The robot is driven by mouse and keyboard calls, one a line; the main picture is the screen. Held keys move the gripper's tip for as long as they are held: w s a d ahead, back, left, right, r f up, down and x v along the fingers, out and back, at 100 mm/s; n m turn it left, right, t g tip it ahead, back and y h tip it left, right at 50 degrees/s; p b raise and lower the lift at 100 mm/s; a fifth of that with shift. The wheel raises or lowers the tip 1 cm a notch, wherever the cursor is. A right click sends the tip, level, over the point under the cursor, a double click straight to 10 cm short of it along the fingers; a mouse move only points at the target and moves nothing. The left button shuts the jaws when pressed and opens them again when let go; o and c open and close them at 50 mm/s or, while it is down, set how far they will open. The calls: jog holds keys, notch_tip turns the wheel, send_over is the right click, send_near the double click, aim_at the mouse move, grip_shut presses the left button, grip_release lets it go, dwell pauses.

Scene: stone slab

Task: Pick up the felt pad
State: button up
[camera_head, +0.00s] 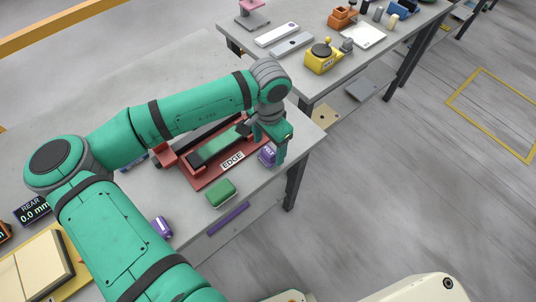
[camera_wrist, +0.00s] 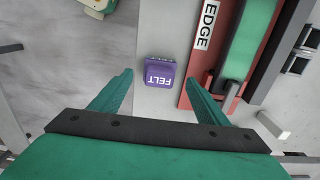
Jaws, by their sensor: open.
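The felt pad (camera_head: 267,155) is a small purple block labelled FELT. It lies on the grey slab near its right edge, beside the red fixture marked EDGE. In the wrist view the felt pad (camera_wrist: 159,73) sits ahead of the fingertips, roughly between their lines. My gripper (camera_head: 281,146) is close to the pad in the head view and covers part of the fixture's end. In the wrist view my gripper (camera_wrist: 160,80) is open, with two green fingers apart and nothing held between them.
The red fixture (camera_wrist: 200,90) with a green strip stands close beside the pad. A green block (camera_head: 220,193) and another purple item (camera_head: 161,228) lie along the slab's front. A second table (camera_head: 330,75) at the back holds several tools.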

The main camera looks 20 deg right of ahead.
aim_at(269, 151)
notch_tip(269, 151, down, 3)
jog(key=shift+f, duration=0.55)
jog(key=c, duration=1.3)
jog(key=shift+r, duration=0.1)
